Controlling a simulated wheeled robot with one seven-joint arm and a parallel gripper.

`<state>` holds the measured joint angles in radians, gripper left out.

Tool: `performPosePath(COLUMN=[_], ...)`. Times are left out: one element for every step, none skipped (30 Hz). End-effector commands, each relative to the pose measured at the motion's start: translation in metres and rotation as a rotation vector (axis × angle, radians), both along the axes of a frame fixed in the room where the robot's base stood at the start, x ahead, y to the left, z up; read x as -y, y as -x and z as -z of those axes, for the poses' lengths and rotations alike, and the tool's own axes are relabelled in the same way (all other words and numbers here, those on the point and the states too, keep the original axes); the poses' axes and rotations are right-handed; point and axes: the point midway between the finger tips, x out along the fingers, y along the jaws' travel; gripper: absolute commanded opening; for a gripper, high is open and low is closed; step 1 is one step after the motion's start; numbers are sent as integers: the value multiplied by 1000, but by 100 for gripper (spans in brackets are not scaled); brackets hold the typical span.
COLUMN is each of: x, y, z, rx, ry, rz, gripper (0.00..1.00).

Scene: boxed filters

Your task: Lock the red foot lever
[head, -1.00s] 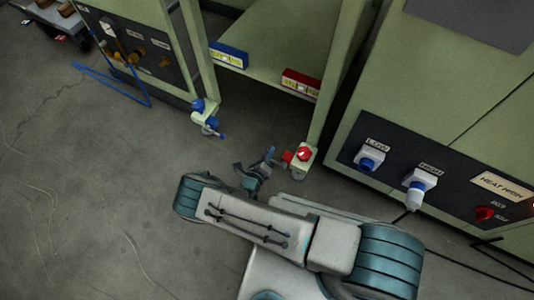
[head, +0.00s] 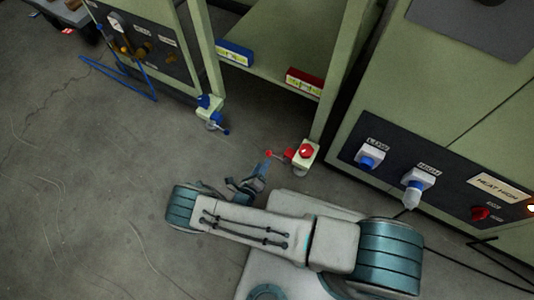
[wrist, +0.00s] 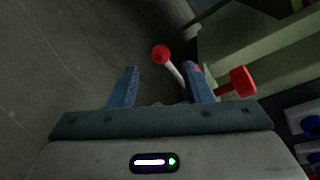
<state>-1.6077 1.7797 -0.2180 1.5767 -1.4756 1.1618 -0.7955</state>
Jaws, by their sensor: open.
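The red foot lever (head: 280,154) sticks out to the left from the caster at the foot of the cart's right leg. It ends in a red ball, which also shows in the wrist view (wrist: 161,54) on a pale rod. My gripper (head: 257,171) is low over the floor, just on the near side of the ball. In the wrist view its open fingers (wrist: 160,70) stand apart; the ball shows just beyond the tips, and the rod runs toward the right finger. Whether finger and rod touch cannot be told. A red knob (head: 306,151) tops the caster bracket.
The left caster has a blue lever (head: 221,130). A green cabinet (head: 440,110) with plugs stands close on the right. The floor at left is open (head: 90,190).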

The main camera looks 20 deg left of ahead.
Motion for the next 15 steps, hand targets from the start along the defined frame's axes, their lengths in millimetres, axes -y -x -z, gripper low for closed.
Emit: performPosePath(x=[-2, -2, -2, -3, -3, -4, -4, -4, -4, -4, -4, -4, -4, -4, -4], y=[11, 16, 23, 27, 31, 36, 39, 41, 43, 44, 45, 46, 47, 47, 47], z=[-5, -5, -6, -6, -7, -7, -8, -8, -8, -8, -8, -8, -8, -8, -8], rx=[0, 0, -1, 0, 0, 1, 0, 0, 0, 0, 1, 1, 1, 1, 1], ry=[0, 0, 0, 0, -1, -1, -1, -1, -1, -1, 0, 0, 0, 0, 0], rz=[-2, -1, -2, -1, -2, -1, 0, 0, 0, 0, 1, 1, 1, 1, 1], gripper=[45, 45, 45, 45, 45, 45, 45, 45, 45, 45, 45, 45, 45, 45, 45])
